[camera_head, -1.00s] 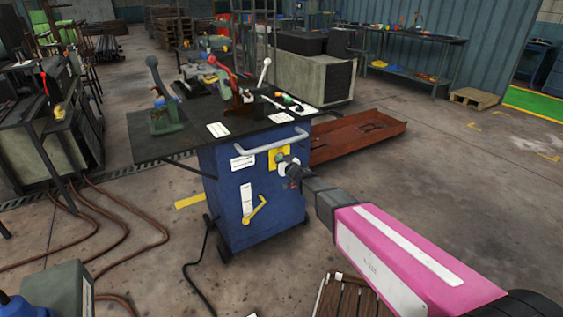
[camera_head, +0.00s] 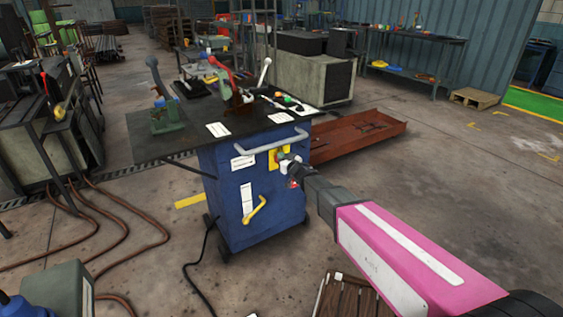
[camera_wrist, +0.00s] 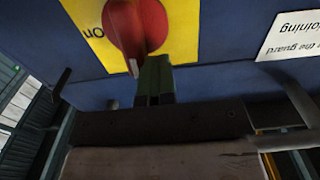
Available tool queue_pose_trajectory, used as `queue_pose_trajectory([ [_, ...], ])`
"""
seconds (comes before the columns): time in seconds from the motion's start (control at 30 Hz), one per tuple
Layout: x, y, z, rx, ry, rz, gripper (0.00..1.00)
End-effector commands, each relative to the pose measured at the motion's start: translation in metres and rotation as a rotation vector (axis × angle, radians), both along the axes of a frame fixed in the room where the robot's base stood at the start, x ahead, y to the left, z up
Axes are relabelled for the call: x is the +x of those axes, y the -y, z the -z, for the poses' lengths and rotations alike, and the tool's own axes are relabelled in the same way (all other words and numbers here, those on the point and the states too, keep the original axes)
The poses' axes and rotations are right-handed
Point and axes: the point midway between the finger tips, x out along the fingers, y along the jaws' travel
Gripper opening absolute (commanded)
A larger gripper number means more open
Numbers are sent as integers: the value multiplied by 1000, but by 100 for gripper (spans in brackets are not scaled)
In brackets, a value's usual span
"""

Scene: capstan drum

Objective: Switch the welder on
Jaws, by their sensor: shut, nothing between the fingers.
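The welder is a blue cabinet (camera_head: 226,205) with a grey bar handle along its upper front edge. A yellow plate (camera_head: 272,160) is on its front; it also shows in the wrist view (camera_wrist: 187,35), with upside-down "On" lettering left of a red rotary knob (camera_wrist: 150,22). The knob has a small white mark at its lower end. My gripper (camera_wrist: 153,68) is shut and empty, its green fingertips just at the knob's lower end; I cannot tell whether they touch it. In the head view my gripper (camera_head: 283,156) covers most of the knob.
A black worktop (camera_head: 245,122) on the cabinet carries levers and small clamps. A yellow lever (camera_head: 257,209) is lower on the front. A rust-red tray (camera_head: 355,135) lies behind right. Cables (camera_head: 125,235) cross the floor at left.

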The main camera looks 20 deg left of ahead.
Motion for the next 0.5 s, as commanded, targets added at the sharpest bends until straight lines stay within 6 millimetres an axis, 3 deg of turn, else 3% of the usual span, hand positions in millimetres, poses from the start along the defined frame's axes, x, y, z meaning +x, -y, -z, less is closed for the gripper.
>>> queue_pose_trajectory([
  [0.5,7,6,-3,0,0,2,0],
])
